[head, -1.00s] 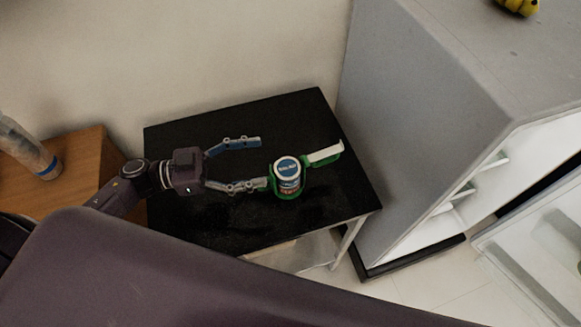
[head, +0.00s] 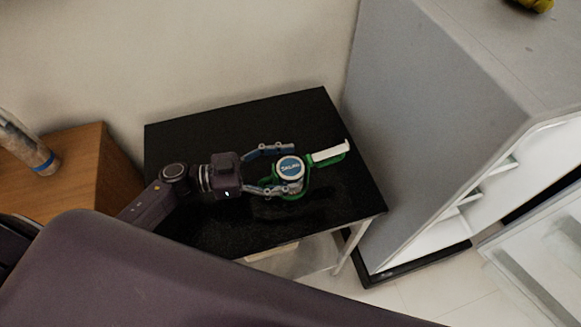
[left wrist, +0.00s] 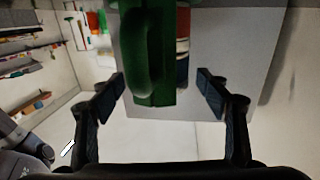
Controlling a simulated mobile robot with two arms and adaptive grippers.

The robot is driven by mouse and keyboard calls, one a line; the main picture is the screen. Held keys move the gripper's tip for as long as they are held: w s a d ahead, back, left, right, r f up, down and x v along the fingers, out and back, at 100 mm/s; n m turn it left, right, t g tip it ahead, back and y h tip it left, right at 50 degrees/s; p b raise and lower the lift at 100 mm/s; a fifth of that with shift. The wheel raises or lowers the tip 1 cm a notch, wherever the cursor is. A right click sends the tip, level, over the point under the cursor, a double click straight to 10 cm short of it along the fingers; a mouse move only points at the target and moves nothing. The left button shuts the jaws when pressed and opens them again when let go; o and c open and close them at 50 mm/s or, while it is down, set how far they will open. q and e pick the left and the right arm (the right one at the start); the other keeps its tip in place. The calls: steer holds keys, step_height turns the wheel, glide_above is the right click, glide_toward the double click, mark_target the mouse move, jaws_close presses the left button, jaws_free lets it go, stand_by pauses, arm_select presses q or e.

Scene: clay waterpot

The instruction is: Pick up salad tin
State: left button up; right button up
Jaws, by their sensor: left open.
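The salad tin (head: 291,169) stands on the black table, with a blue and white lid facing up. A green thing with a white strip (head: 328,154) lies against the tin and partly round its base. My left gripper (head: 285,170) is open, one finger on each side of the tin; I cannot tell if either touches. In the left wrist view, the gripper (left wrist: 160,79) has the green loop-shaped part (left wrist: 152,55) between its fingers, in front of the tin (left wrist: 183,42), which is partly hidden. My right gripper is not in view.
The black table (head: 215,140) has free room around the tin. A grey fridge-like cabinet (head: 430,130) with an open door stands close on the right. A wooden cabinet (head: 85,160) carrying a cylinder (head: 28,145) is at the left. A wall (head: 220,50) is behind.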

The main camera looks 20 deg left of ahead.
arm_select(q)
steer(key=shift+w+d, duration=0.2)
steer(key=shift+d, duration=0.2)
steer(key=shift+c, duration=0.3)
steer(key=c, duration=1.3)
steer(key=shift+c, duration=0.4)
steer(key=shift+r, duration=0.1)
